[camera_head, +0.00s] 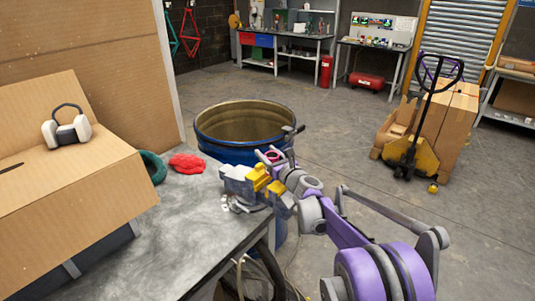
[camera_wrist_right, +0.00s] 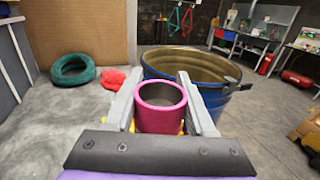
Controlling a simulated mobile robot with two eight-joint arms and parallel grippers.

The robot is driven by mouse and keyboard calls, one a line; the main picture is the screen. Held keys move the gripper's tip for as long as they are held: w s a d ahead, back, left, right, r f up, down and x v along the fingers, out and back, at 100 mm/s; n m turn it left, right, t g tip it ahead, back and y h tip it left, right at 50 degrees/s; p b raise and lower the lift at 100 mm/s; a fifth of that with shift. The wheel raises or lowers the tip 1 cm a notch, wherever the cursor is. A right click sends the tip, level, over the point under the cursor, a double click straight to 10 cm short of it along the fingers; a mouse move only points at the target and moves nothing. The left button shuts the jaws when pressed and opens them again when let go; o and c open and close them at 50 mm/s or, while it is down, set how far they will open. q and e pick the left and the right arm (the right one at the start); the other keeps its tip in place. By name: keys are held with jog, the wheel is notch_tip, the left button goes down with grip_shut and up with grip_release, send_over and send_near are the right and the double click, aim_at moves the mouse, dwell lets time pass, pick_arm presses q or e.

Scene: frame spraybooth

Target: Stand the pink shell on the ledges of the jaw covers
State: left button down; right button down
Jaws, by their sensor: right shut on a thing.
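The pink shell (camera_wrist_right: 160,115) is a short open cylinder, seen from above between the two grey fingers of my right gripper (camera_wrist_right: 160,92) in the right wrist view. The fingers are shut on its sides and it stands roughly upright. In the head view, a small pink part of it shows in the right gripper (camera_head: 271,156). The yellow jaw covers (camera_head: 258,177) sit on the grey vise (camera_head: 236,184) at the bench corner, close to the gripper. In the wrist view only slivers of yellow show beside the shell's base, so I cannot tell whether it touches the ledges. My left gripper is not in view.
A blue drum (camera_head: 216,147) stands behind the vise. A red cloth (camera_head: 187,163), a green ring (camera_head: 152,167) and a cardboard box (camera_head: 75,178) with ear defenders (camera_head: 67,131) are on the grey bench (camera_head: 190,222). A pallet truck (camera_head: 411,153) stands farther right.

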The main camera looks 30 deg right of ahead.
jog(key=shift+f, duration=0.65)
jog(key=shift+c, duration=0.8)
grip_release()
jog(key=s+b, duration=0.1)
jog(key=s, duration=1)
jog(key=shift+b, duration=0.4)
jog(key=shift+w, duration=0.1)
